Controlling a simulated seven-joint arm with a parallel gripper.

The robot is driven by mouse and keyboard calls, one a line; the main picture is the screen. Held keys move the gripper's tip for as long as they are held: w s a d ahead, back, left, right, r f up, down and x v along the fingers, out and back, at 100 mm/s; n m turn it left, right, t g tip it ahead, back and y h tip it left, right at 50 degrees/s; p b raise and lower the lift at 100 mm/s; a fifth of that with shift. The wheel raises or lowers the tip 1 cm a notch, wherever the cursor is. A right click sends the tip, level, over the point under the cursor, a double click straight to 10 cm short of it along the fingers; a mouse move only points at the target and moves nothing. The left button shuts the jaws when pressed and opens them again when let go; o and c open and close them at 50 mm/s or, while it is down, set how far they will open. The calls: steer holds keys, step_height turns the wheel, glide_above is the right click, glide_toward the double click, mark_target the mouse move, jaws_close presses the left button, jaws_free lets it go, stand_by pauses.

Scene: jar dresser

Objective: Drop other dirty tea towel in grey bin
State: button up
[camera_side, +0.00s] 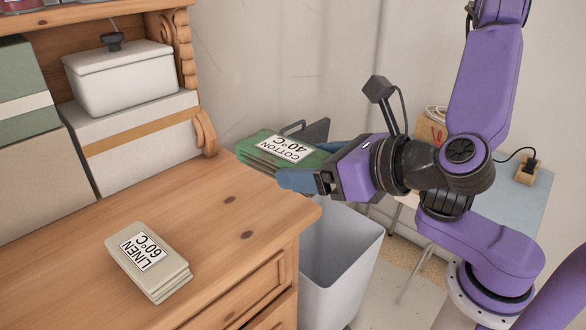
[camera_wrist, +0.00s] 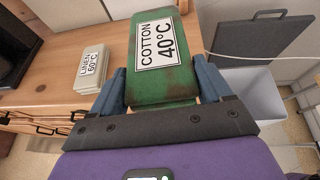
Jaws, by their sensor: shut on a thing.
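My gripper (camera_side: 292,178) has its blue fingers shut on a folded green towel bundle (camera_side: 268,154) labelled "COTTON 40°C". The bundle has brownish patches, seen in the wrist view (camera_wrist: 162,85). It is held level near the dresser's right edge. A folded beige bundle (camera_side: 143,270) labelled "LINEN 60°C" lies on the dresser top; it also shows left of my gripper in the wrist view (camera_wrist: 92,70). The open grey bin (camera_side: 345,258) stands on the floor right of the dresser, lower than my gripper; in the wrist view it shows at right (camera_wrist: 262,86). Its inside bottom is hidden.
The wooden dresser (camera_side: 235,215) carries a white lidded container (camera_side: 118,80) on boxes at the back left. A dark grey panel with a handle (camera_wrist: 262,40) rises behind the bin. A pale blue table (camera_side: 520,205) stands behind my arm. The dresser top's front is mostly clear.

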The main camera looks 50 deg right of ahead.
steer(key=shift+s+d, duration=0.1)
steer(key=shift+s, duration=0.05)
steer(key=shift+r, duration=0.1)
step_height(320, 180, up, 5)
steer(key=shift+r, duration=0.1)
steer(key=w+d+m+h, duration=0.55)
steer(key=w+d, duration=0.85)
steer(key=w, duration=0.3)
steer(key=w+d+m+g+h, duration=0.2)
steer(key=w+d, duration=0.1)
steer(key=d, duration=0.8)
steer(key=w+d+m+g+h, duration=0.1)
steer(key=w+d+m+h, duration=0.1)
steer(key=d, duration=1)
step_height(320, 180, down, 59)
